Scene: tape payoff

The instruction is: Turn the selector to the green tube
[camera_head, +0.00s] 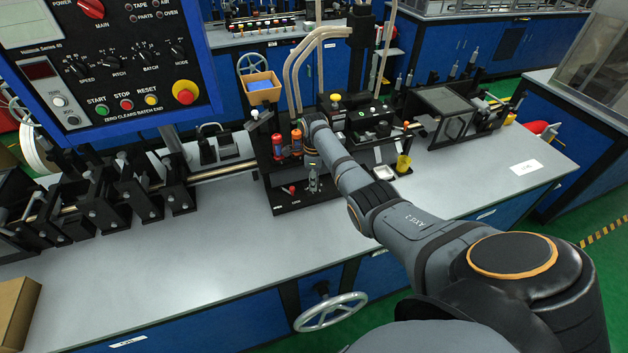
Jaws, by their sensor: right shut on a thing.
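My right arm reaches in from the lower right to a black station in the middle of the bench. My right gripper (314,184) points down at the station's black base plate (300,202), just in front of the tubes. It is shut on what appears to be the selector, which the fingers mostly hide, so which way it points cannot be told. Two red-orange tubes (277,147) (297,142) stand upright left of my wrist. No green tube can be made out; my wrist covers part of the row. My left gripper is out of view.
A small red-tipped part (291,189) sits left of the gripper. A blue control panel (115,60) stands at upper left, with black roller stands (100,195) below.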

